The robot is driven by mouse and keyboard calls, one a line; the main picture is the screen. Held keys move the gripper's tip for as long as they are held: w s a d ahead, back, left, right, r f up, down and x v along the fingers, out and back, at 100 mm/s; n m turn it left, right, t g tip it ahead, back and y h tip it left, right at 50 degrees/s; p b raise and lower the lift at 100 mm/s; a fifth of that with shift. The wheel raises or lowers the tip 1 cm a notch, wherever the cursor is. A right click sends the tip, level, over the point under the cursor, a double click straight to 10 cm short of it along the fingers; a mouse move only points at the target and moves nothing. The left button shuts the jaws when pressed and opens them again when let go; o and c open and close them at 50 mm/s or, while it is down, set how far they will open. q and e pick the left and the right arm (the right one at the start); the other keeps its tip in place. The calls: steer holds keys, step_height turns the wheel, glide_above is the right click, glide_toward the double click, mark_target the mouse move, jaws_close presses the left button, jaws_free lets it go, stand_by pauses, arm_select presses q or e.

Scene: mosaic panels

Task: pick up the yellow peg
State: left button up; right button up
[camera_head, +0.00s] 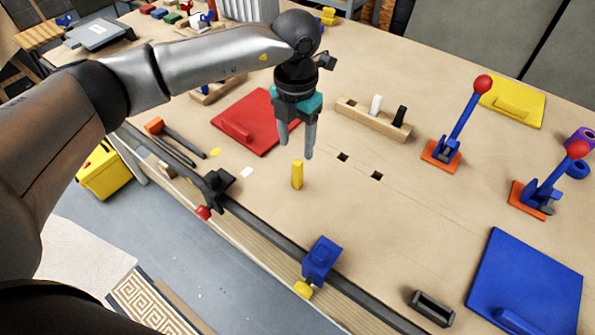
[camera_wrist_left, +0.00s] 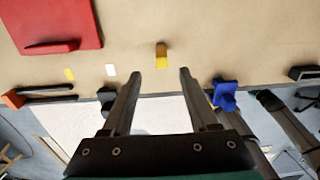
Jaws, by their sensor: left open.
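The yellow peg (camera_head: 297,175) stands upright on the wooden bench near its front edge in the head view. It also shows in the left wrist view (camera_wrist_left: 161,56), ahead of the gap between the fingers. My left gripper (camera_head: 296,150) is open and empty, pointing down, and shows above the peg in the head view. In the left wrist view its two fingers (camera_wrist_left: 158,72) are spread wide, with the peg apart from both. My right gripper is not in view.
A red panel (camera_head: 258,118) lies behind the left gripper. A wooden block (camera_head: 374,120) holds a white and a black peg. Two dark holes (camera_head: 343,157) are in the bench. A blue clamp (camera_head: 321,258) sits at the front edge; red-knobbed levers (camera_head: 447,150) stand right.

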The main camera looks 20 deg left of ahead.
mark_target(297, 162)
arm_select(q)
steer(key=shift+s+d+f+p, duration=0.1)
steer(key=shift+f+p, duration=0.4)
steer(key=shift+f, duration=2.9)
jaws_close()
